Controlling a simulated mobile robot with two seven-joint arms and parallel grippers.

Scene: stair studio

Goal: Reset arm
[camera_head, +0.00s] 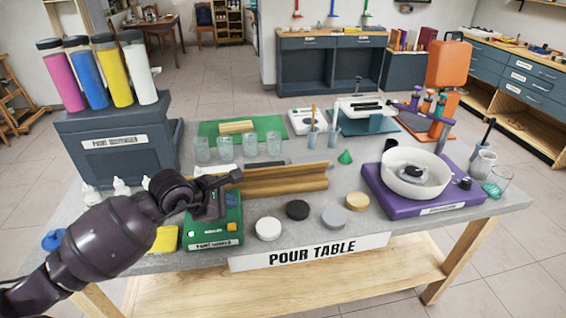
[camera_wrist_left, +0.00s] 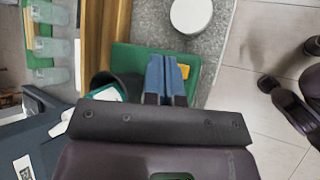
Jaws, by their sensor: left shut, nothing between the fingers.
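My left arm comes in from the left in the head view. Its gripper (camera_head: 222,180) is over the green scale-like box (camera_head: 228,226) at the table's front left. In the left wrist view the blue fingers (camera_wrist_left: 167,78) are together with nothing between them, above the green box (camera_wrist_left: 207,88). A dark round cup-like thing (camera_wrist_left: 122,82) is beside the fingers there; whether they touch it I cannot tell. My right gripper is in neither view.
The grey table (camera_head: 370,225) carries a wooden trough (camera_head: 285,180), several clear glasses (camera_head: 225,148), round lids (camera_head: 298,210) and a white bowl on a purple base (camera_head: 400,205). A dark dispenser (camera_head: 120,150) with coloured bottles stands back left. Free room lies between the lids and purple base.

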